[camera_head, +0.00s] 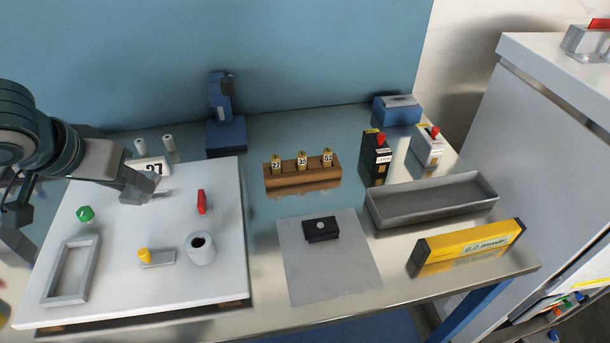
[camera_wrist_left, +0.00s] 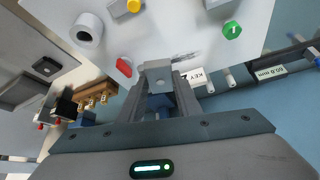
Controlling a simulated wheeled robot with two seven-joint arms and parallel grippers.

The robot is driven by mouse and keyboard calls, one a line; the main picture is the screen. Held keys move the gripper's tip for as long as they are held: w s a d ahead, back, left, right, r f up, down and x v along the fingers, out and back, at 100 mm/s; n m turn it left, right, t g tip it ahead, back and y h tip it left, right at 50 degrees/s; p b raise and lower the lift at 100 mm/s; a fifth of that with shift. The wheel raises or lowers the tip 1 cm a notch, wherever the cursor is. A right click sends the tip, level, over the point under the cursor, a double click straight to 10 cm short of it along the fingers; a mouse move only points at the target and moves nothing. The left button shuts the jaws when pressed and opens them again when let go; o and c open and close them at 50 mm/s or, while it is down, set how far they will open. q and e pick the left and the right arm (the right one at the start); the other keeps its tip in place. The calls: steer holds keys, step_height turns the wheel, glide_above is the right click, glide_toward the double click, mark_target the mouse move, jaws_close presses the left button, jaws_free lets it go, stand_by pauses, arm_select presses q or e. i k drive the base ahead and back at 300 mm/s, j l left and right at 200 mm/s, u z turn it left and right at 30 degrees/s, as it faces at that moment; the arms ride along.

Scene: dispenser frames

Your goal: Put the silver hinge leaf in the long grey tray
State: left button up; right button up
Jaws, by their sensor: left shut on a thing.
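My left gripper (camera_head: 146,191) is low over the back left of the white board, shut on a small light grey metal piece that looks like the silver hinge leaf (camera_wrist_left: 157,72). The fingers hide part of it; in the head view only a small grey bit shows at the fingertips. The long grey tray (camera_head: 435,213) stands empty at the right of the table, well away from the gripper. My right gripper is not in view.
The white board (camera_head: 120,235) carries a green knob (camera_head: 85,214), a red piece (camera_head: 201,202), a grey ring (camera_head: 201,249) and a grey frame (camera_head: 50,285). A wooden block (camera_head: 290,180) with pegs, a black box (camera_head: 376,160) and a yellow box (camera_head: 465,248) stand around the tray.

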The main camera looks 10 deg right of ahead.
mark_target(403, 207)
steer(key=k+l+u, duration=0.15)
steer(key=l, duration=0.25)
steer(key=l+u, duration=0.15)
steer(key=l, duration=0.25)
steer(key=k+l+u, duration=0.15)
steer(key=l, duration=0.2)
steer(key=k+l+u, duration=0.15)
steer(key=l, duration=0.2)
steer(key=k+l, duration=0.15)
steer(key=l, duration=0.25)
steer(key=k+l, duration=0.2)
steer(key=l, duration=0.2)
